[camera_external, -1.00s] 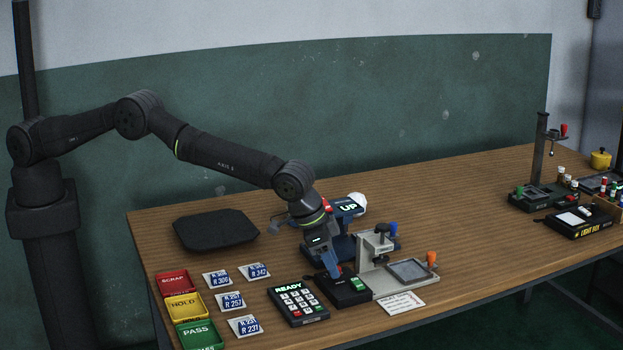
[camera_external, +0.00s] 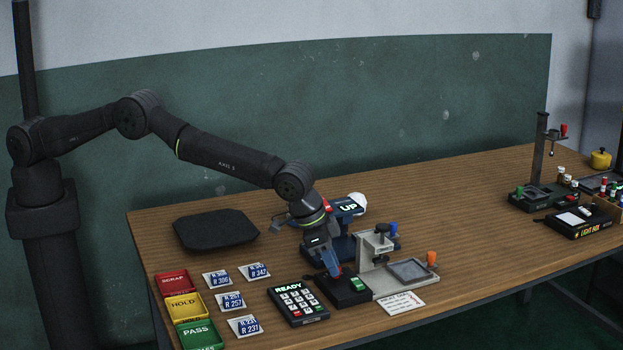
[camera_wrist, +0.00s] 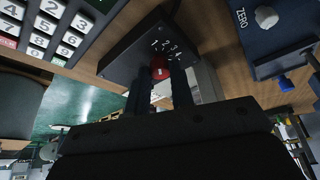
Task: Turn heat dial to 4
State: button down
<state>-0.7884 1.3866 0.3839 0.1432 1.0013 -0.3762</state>
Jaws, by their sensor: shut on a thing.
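The heat dial is a small red knob (camera_wrist: 160,70) on a black box (camera_external: 346,291) beside the keypad. In the wrist view, white numbers 1, 2, 3 and 4 curve around the knob on the box top (camera_wrist: 125,55). My gripper (camera_external: 337,275) points down at the box, and in the wrist view its two fingers (camera_wrist: 160,85) are shut on the red knob from both sides. A pale mark shows on the knob, but I cannot tell which number it points to. In the external view my fingers mostly hide the knob.
A keypad (camera_external: 297,303) reading READY stands close left of the box. Trays and labels lie left.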

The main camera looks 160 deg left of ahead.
jog(key=m, duration=0.2)
jog(key=m+t+h, duration=0.1)
jog(key=m, duration=0.1)
jog(key=m+t, duration=0.1)
jog(key=m, duration=0.1)
jog(key=shift+s+a+m+h, duration=0.25)
jog(key=shift+a+m+h, duration=0.05)
jog(key=shift+h, duration=0.1)
jog(key=m+h, duration=0.1)
jog(key=m, duration=0.2)
jog(key=m+h, duration=0.1)
jog(key=m, duration=0.1)
jog(key=shift+a+m+t, duration=0.15)
jog(key=shift+m+t, duration=0.15)
jog(key=shift+m, duration=0.1)
jog(key=c, duration=1.3)
grip_release()
jog(key=shift+o, duration=0.2)
jog(key=shift+r, duration=0.1)
jog(key=v, duration=1.7)
jog(key=shift+r, duration=0.15)
